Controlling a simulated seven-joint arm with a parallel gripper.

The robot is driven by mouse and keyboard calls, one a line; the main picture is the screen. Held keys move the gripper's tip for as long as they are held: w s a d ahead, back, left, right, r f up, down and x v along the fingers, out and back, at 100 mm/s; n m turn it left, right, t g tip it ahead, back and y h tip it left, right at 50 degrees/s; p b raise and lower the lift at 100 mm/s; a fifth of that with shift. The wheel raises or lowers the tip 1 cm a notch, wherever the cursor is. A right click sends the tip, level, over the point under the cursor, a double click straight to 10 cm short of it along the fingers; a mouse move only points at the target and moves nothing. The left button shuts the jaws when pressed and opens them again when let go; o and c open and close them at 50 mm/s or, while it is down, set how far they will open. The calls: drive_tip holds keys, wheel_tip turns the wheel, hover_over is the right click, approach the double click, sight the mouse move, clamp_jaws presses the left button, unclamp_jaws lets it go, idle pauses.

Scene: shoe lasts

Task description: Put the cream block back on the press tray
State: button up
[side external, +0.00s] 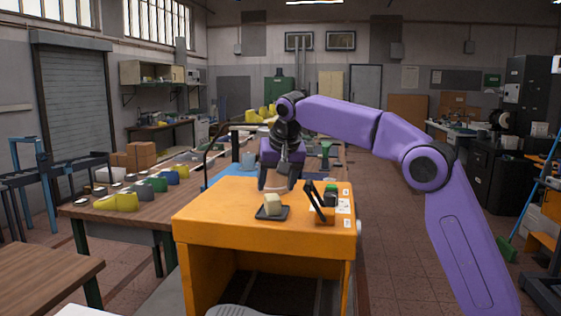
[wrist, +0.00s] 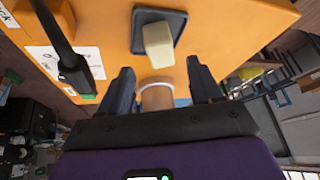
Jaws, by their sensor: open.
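The cream block (side external: 271,203) sits on a small dark tray (side external: 284,215) on the orange bench. In the wrist view the block (wrist: 158,45) stands on the tray (wrist: 142,17), just beyond my fingertips. My gripper (side external: 278,185) is open and empty, above the bench and behind the block in the side view. In the wrist view its two fingers (wrist: 159,68) are spread wider than the block, one to each side, and apart from it. The block's contact with the tray is partly hidden.
A device with a black lever (side external: 318,203) stands on the orange bench (side external: 225,215) right of the tray. White labels lie near it. The bench left of the tray is clear. Behind is a long table (side external: 150,215) with several coloured shoe lasts.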

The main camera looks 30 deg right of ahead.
drive_tip(key=v, duration=0.7)
drive_tip(key=shift+r, duration=0.25)
drive_tip(key=shift+s+a, duration=0.1)
drive_tip(key=s+a+f+n+g+y, duration=0.1)
drive_tip(key=s+a+f+n, duration=0.1)
drive_tip(key=s+f+n, duration=0.55)
drive_tip(key=s+a+f+n+g+y, duration=0.15)
drive_tip(key=s+f, duration=0.35)
drive_tip(key=s, duration=0.6)
drive_tip(key=s+d+f+n+g, duration=0.1)
drive_tip(key=s+d+f+n, duration=0.3)
drive_tip(key=s+f, duration=0.3)
drive_tip(key=s+d+f+n+g, duration=0.1)
drive_tip(key=s+d+f+n, duration=0.3)
drive_tip(key=s, duration=1.2)
drive_tip(key=d+f, duration=0.3)
drive_tip(key=shift+s+g+h, duration=0.15)
drive_tip(key=shift+g+h, duration=0.2)
drive_tip(key=shift+d+r, duration=0.1)
